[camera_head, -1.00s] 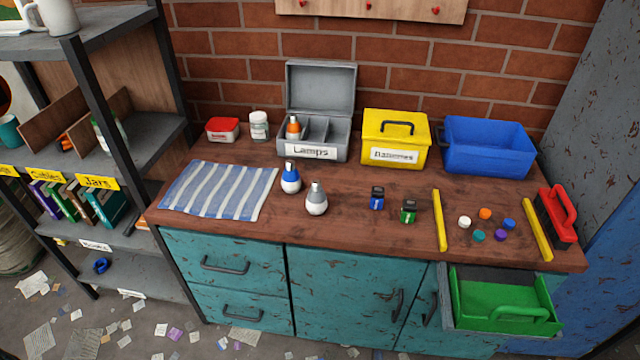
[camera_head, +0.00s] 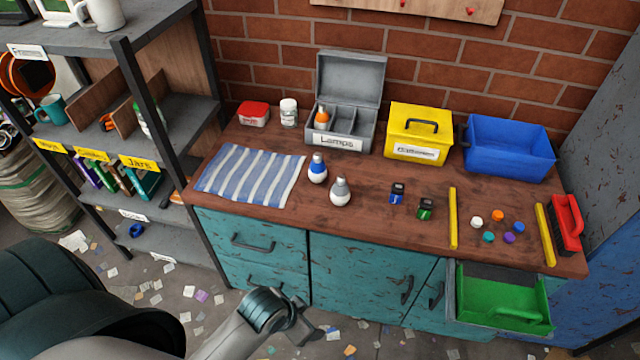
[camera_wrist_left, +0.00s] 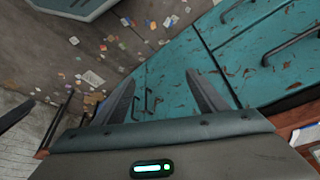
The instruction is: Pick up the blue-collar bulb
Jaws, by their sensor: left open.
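The blue-collar bulb (camera_head: 317,168) stands on the wooden bench, white below with a blue collar and a silver tip. A grey-collar bulb (camera_head: 340,191) stands close to its right and nearer the front edge. An orange-collar bulb (camera_head: 322,118) sits in the left compartment of the open grey Lamps box (camera_head: 346,142). My left gripper (camera_head: 308,322) is low in front of the cabinet, well below and short of the bench top. In the left wrist view its jaws (camera_wrist_left: 165,92) are apart with nothing between them. The bulbs do not show there. My right gripper is not in view.
A striped cloth (camera_head: 250,176) lies left of the bulbs. Two small dark-topped items (camera_head: 397,194) lie to the right. A yellow box (camera_head: 418,131) and a blue bin (camera_head: 508,150) stand behind. An open green drawer (camera_head: 503,300) juts out at front right. A shelf unit (camera_head: 155,195) borders the left.

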